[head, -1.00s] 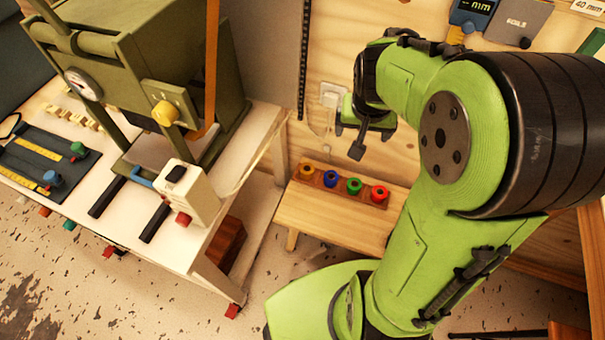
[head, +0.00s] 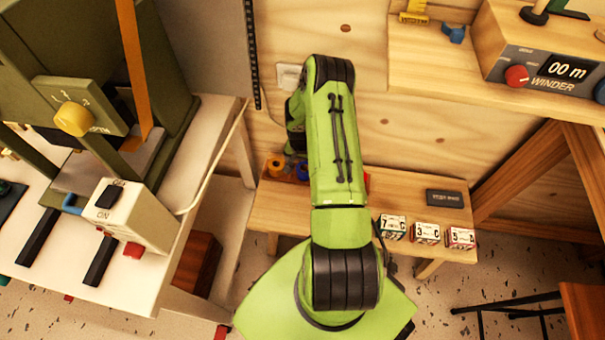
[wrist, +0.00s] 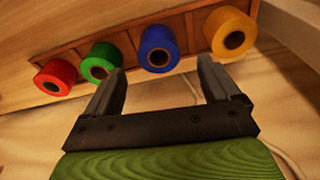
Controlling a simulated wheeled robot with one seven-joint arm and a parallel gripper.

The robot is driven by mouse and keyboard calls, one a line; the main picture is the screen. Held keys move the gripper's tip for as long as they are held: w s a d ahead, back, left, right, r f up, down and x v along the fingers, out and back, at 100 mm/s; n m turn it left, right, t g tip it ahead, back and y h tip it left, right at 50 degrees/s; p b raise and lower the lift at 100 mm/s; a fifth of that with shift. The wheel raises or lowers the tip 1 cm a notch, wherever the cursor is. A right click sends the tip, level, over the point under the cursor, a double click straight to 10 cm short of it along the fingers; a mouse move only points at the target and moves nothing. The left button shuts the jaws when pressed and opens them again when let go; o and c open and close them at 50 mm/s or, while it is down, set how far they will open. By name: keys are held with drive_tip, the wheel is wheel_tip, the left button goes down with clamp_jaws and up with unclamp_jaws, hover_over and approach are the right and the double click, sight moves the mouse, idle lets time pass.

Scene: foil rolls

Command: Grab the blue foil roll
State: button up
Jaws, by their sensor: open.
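The blue foil roll (wrist: 160,48) sits in a wooden rack between the green and yellow rolls. In the wrist view it lies just beyond my gripper (wrist: 160,78), between the lines of the two fingers and apart from them. My gripper is open and empty. In the head view a small part of the blue roll (head: 303,171) shows at the left edge of my arm. My arm hides the gripper's fingers there.
Yellow (wrist: 230,34), green (wrist: 101,62) and red (wrist: 55,77) rolls share the rack (wrist: 73,39). The low bench (head: 395,193) also bears several small labelled boxes (head: 425,233) and a dark block (head: 444,198). A white machine table (head: 140,289) stands to the left.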

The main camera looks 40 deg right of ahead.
sight(304, 168)
drive_tip(key=f+b, duration=0.1)
drive_tip(key=f, duration=0.3)
drive_tip(key=d+f+b, duration=0.1)
drive_tip(key=f, duration=0.1)
drive_tip(key=shift+w+f+b, duration=0.25)
drive_tip(key=shift+f+b, duration=0.05)
drive_tip(key=shift+b, duration=0.05)
drive_tip(key=shift+r, duration=0.15)
drive_tip(key=shift+c, duration=0.3)
